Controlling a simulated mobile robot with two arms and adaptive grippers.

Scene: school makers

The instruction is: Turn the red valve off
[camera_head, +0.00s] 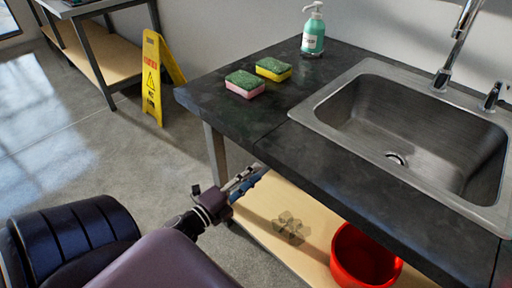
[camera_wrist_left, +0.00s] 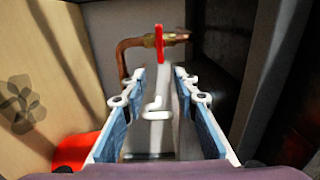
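The red valve handle (camera_wrist_left: 159,43) shows in the left wrist view as a narrow upright bar. It sits on a brass fitting on a copper pipe (camera_wrist_left: 131,58). My left gripper (camera_wrist_left: 158,78) is open, with its blue-padded fingers apart and nothing held between them. The handle appears ahead of the fingertips, near the middle of the gap, and not gripped. In the head view my left gripper (camera_head: 250,179) is by the front edge of the counter, above the lower shelf. The valve is hidden there. My right gripper is in neither view.
The dark counter (camera_head: 235,125) holds a steel sink (camera_head: 335,98), two sponges (camera_head: 245,83) and a soap bottle (camera_head: 313,35). A red bucket (camera_head: 362,258) stands on the wooden lower shelf (camera_head: 262,205). A white pipe (camera_wrist_left: 156,105) lies beyond the fingers. A yellow floor sign (camera_head: 152,78) stands left.

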